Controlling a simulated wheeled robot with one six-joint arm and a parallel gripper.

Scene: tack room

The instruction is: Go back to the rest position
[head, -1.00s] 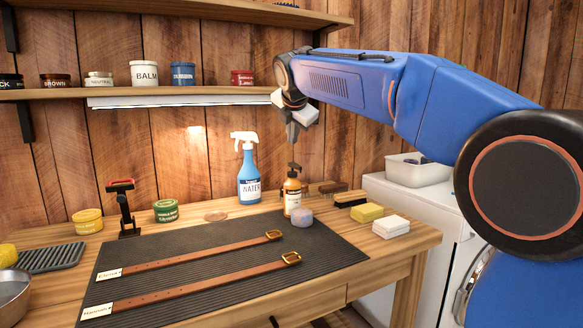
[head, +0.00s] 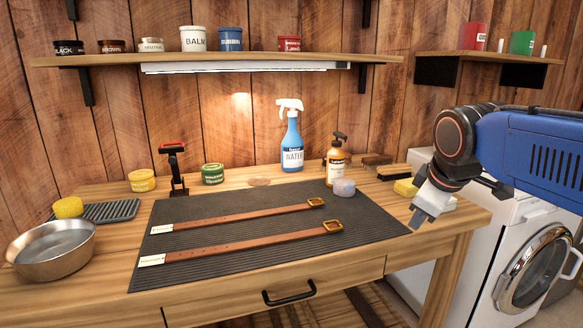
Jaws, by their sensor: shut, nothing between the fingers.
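My gripper (head: 417,219) is at the right side of the workbench in the head view, in front of the bench's right end. Its fingers point down and are shut with nothing held. My blue arm reaches in from the right edge. The gripper and wrist partly hide a yellow sponge (head: 405,188) and a white block behind them.
Two brown straps (head: 250,246) lie on a black mat (head: 205,208). A spray bottle (head: 292,145), an amber pump bottle (head: 336,162) and tins stand behind. A metal bowl (head: 52,262) is at left. A washing machine (head: 510,250) stands right of the bench; shelves run above.

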